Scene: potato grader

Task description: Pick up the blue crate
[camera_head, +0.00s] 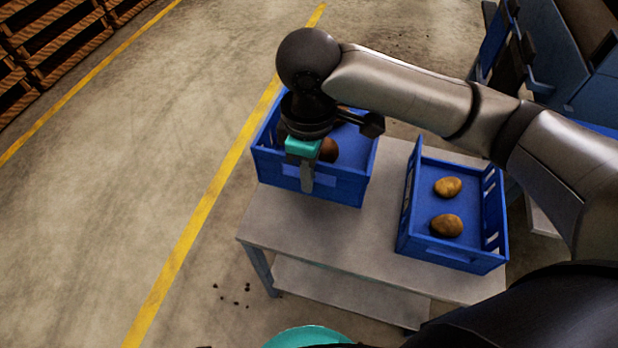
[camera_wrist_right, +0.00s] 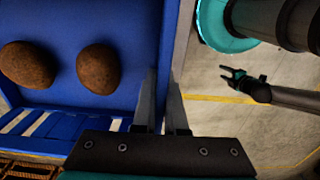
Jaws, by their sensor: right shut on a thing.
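A blue crate (camera_head: 345,189) stands at the left end of a grey table, with dark brown potatoes (camera_head: 329,150) in it, partly hidden by my right arm. My right gripper (camera_head: 307,181) points down at the crate's near wall. In the right wrist view, the fingers of my right gripper (camera_wrist_right: 163,88) are on either side of the wall of the blue crate (camera_wrist_right: 130,22), shut on it. Two brown potatoes (camera_wrist_right: 98,70) show inside. My left gripper (camera_wrist_right: 233,76) is visible in the right wrist view, away from the crate, with its fingers apart and empty.
A second blue crate (camera_head: 453,255) with two lighter potatoes (camera_head: 447,225) stands on the right of the grey table (camera_head: 285,232). Blue machinery (camera_head: 560,60) is at the upper right. Wooden pallets (camera_head: 50,45) are at the upper left. The floor on the left is open.

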